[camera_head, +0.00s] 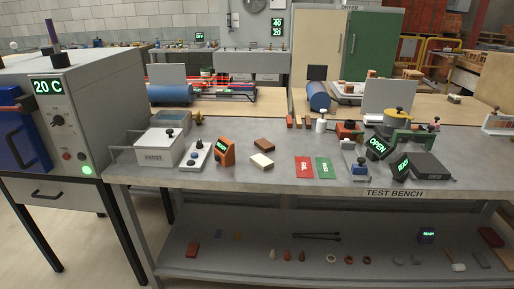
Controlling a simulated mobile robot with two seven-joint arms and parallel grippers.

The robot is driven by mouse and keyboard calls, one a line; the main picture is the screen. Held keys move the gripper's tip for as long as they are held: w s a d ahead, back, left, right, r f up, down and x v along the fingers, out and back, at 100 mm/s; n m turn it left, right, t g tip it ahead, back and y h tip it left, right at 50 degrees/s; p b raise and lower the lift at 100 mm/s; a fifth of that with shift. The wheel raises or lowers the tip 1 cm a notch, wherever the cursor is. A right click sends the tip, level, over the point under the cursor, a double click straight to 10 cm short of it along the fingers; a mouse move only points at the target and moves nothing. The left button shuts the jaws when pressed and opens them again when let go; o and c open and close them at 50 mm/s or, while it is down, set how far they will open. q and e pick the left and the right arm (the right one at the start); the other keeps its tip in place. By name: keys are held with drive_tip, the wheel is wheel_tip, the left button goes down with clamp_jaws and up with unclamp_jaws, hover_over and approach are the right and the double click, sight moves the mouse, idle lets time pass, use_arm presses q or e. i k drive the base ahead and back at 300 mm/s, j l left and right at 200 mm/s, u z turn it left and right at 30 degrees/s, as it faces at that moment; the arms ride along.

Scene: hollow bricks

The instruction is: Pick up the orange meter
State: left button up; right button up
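The orange meter (225,152) stands on the left half of the grey test bench (240,182). It is a small orange block with a dark, tilted face and green lit text. It sits just right of a grey device with a knob (197,153). A dark brown brick (264,145) and a whitish brick (262,161) lie to its right, apart from it. Nothing covers the meter from this view. Neither of my grippers shows in the head view.
A white box (158,150) stands left of the grey device. Red (303,169) and green (325,169) cards lie mid-bench. Lit black displays (377,147) and a dark flat device (433,168) stand at right. A grey oven (80,110) stands left. Bare bench surface lies before the meter.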

sight(225, 148)
drive_tip(key=z, duration=0.4)
drive_tip(key=i+j+z, duration=0.15)
drive_tip(key=j+z, duration=0.3)
drive_tip(key=i+j+z, duration=0.1)
drive_tip(key=j+z, duration=0.25)
drive_tip(key=z, duration=0.15)
drive_tip(key=j+z, duration=0.3)
drive_tip(key=j, duration=0.75)
